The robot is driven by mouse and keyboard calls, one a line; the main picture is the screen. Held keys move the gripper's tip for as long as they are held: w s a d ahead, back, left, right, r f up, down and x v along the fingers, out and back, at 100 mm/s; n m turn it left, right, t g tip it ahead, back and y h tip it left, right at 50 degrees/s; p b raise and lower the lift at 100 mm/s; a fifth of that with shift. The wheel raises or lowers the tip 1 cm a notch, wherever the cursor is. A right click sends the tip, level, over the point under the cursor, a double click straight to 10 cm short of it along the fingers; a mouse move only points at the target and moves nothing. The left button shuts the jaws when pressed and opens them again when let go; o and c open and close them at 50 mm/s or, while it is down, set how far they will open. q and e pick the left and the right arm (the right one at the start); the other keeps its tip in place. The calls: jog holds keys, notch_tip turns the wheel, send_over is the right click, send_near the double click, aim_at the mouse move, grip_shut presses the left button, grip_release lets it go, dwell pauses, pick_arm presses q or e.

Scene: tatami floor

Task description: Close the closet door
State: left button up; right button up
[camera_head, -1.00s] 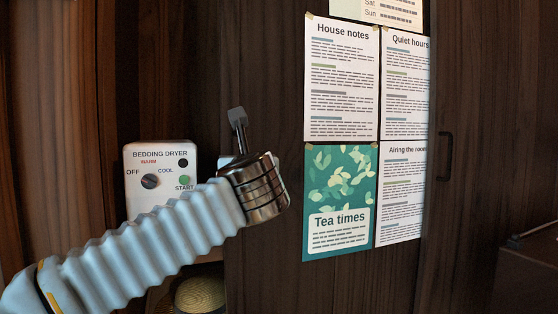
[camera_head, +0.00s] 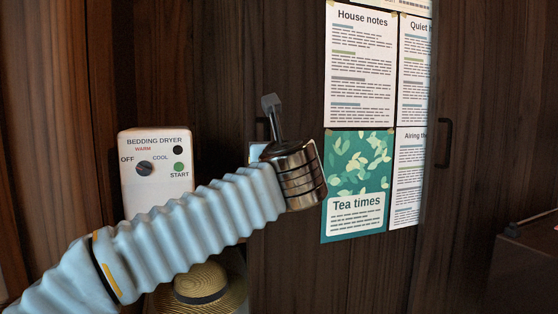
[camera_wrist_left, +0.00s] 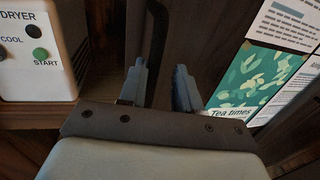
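The dark wooden closet door (camera_head: 290,260) carries paper notices and slides behind the right-hand panel, which cuts off its notices. To its left the closet is open. A dark handle (camera_wrist_left: 157,30) stands near this door's left edge. My left gripper (camera_head: 264,124) is at that edge; in the left wrist view its two fingers (camera_wrist_left: 160,88) are apart, with the handle seen between them. Whether a finger touches it I cannot tell. My right gripper is not in view.
In the opening are a white bedding dryer box (camera_head: 155,185) and a straw hat (camera_head: 205,285) below it. The right panel has its own dark handle (camera_head: 443,143). A dark low piece of furniture (camera_head: 525,275) stands at lower right.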

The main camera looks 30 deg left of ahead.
pick_arm(q)
jog(key=b+v, duration=0.3)
jog(key=v, duration=1.1)
jog(key=shift+s+d, duration=0.15)
jog(key=shift+s, duration=0.15)
dwell(0.3)
jog(key=shift+f, duration=0.15)
jog(key=shift+c, duration=0.2)
